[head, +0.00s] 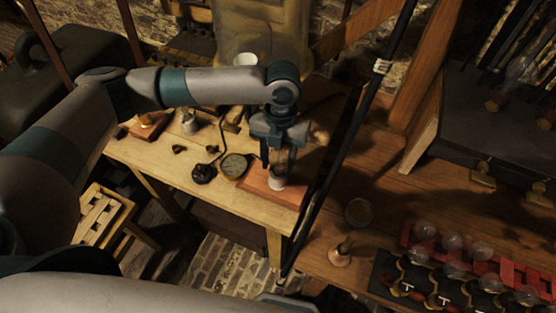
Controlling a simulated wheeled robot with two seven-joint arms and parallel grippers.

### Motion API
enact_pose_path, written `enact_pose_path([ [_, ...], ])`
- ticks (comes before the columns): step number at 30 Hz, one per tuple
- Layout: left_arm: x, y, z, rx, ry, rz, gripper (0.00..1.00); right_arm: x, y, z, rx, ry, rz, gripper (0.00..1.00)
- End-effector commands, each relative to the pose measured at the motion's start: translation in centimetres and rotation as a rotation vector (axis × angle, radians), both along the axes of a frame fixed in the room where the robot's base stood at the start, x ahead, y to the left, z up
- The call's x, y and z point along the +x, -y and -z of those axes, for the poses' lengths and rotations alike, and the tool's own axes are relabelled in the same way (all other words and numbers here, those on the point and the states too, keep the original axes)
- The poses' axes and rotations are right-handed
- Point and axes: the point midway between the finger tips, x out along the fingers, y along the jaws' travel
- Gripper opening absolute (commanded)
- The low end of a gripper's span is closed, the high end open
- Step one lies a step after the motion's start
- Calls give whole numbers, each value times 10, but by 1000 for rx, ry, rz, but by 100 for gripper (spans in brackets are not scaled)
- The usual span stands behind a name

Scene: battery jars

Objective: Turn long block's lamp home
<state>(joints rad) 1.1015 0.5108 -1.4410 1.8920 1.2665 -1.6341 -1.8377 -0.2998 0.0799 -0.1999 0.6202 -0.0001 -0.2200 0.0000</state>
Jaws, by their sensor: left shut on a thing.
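The long block (256,187) looks like a reddish-brown board lying at the right end of the pale wooden table. A small pale socket (278,184) stands on it. My left gripper (279,167) points down right over the socket, its fingers shut on what looks like the lamp (279,158). The lamp is mostly hidden between the fingers, and I cannot tell how deep it sits in the socket. My right gripper is not in view.
A round dial (235,166) and a dark coiled piece (203,173) lie left of the block on the table (160,160). A dark slanting pole (345,150) stands close on the right. Several glass bulbs (452,241) stand in a rack at lower right.

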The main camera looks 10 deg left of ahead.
Motion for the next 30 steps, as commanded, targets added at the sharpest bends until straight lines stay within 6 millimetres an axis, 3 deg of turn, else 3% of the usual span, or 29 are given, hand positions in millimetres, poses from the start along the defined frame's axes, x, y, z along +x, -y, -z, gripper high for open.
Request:
enact_pose_path([
  [9,1,-1,0,0,1,323,15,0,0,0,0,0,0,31],
  [19,0,-1,0,0,1,373,15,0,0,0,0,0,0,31],
  [20,0,-1,0,-1,1,373,46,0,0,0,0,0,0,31],
  [22,0,-1,0,-1,0,373,63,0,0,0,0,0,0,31],
  [30,0,-2,0,-1,0,371,63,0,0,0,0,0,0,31],
])
